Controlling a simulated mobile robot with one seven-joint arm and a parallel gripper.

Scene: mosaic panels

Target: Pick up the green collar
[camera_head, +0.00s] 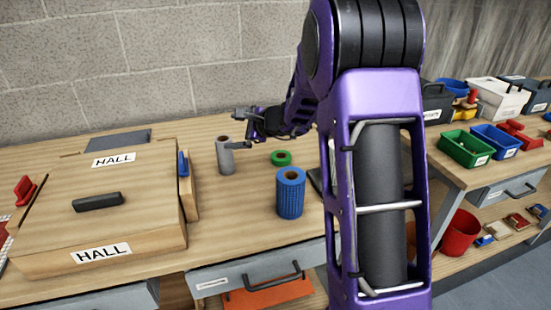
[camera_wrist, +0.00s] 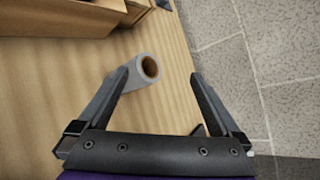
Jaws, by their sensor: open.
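The green collar (camera_head: 281,158) is a short green ring on the wooden bench top, just behind a blue cylinder and right of a grey roll. It does not show in the wrist view. My gripper (camera_head: 240,128) is at the back of the bench, above and behind the grey roll and to the left of the collar. In the wrist view my gripper (camera_wrist: 160,85) has its fingers wide apart with nothing held between them. The grey roll (camera_wrist: 143,72) shows beyond and between the fingertips.
The grey roll (camera_head: 225,156) and the blue cylinder (camera_head: 290,193) stand near the collar. A wooden box labelled HALL (camera_head: 150,225) fills the left of the bench. A stone wall (camera_head: 150,60) is behind. Green (camera_head: 466,148) and blue bins (camera_head: 495,140) sit on the right.

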